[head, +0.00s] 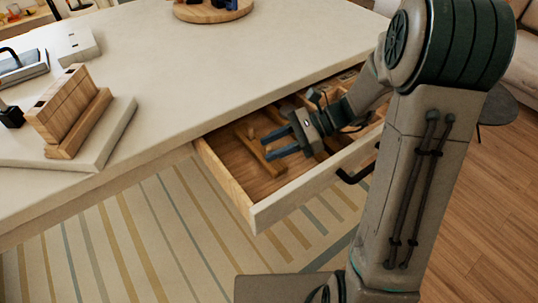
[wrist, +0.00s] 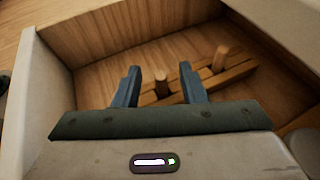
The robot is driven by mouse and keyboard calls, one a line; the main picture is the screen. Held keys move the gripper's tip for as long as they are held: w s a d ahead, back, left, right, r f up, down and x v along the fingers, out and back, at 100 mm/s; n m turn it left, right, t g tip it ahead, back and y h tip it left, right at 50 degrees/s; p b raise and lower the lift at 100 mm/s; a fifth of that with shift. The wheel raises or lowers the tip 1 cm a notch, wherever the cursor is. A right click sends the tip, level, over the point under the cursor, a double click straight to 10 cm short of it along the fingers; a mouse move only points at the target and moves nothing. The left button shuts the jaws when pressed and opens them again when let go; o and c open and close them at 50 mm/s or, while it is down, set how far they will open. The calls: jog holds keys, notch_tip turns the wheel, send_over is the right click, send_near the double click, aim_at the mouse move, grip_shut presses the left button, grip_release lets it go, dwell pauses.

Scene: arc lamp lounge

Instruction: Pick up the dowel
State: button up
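My gripper (head: 268,145) is inside the open drawer (head: 226,179), with its blue fingers spread apart. The gripper also shows in the wrist view (wrist: 160,70). A light wooden bar (head: 259,156) with slots lies on the drawer floor just past the fingertips. I cannot tell which peg is the dowel, or whether the fingers touch the nearer one.
The drawer has wooden side walls and a pale front with a dark handle (head: 355,174). More wooden pieces lie deeper in the drawer, partly hidden by my arm. The pale tabletop (head: 230,75) overhangs the drawer. A slatted wooden block (head: 68,108) stands on a board at left.

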grip_shut()
